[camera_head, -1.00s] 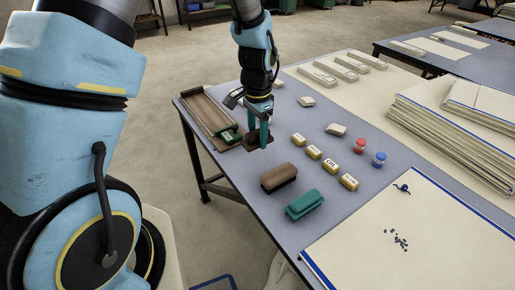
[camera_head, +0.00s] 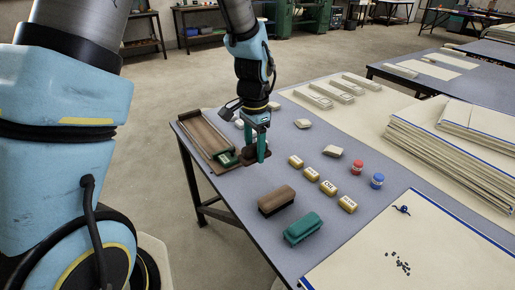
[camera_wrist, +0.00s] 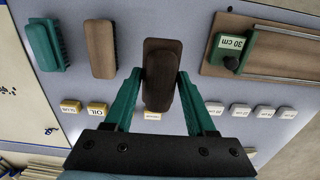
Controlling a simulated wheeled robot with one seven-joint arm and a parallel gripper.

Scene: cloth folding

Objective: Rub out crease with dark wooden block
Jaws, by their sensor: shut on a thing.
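The dark wooden block (camera_wrist: 160,85) is between the two teal fingers of my gripper (camera_wrist: 163,103) in the wrist view. My gripper is shut on it, one finger along each long side. In the head view my gripper (camera_head: 257,152) points down at the table's left part, with the block (camera_head: 252,158) partly hidden by the fingers. I cannot tell whether the block touches the table. A pale cloth with a blue border (camera_head: 370,255) lies flat at the front right. I see no clear crease on it.
A brown brush (camera_head: 277,200) and a teal brush (camera_head: 303,231) stand in front of my gripper. Several yellow blocks, a red jar (camera_head: 357,167) and a blue jar (camera_head: 377,181) stand to the right.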

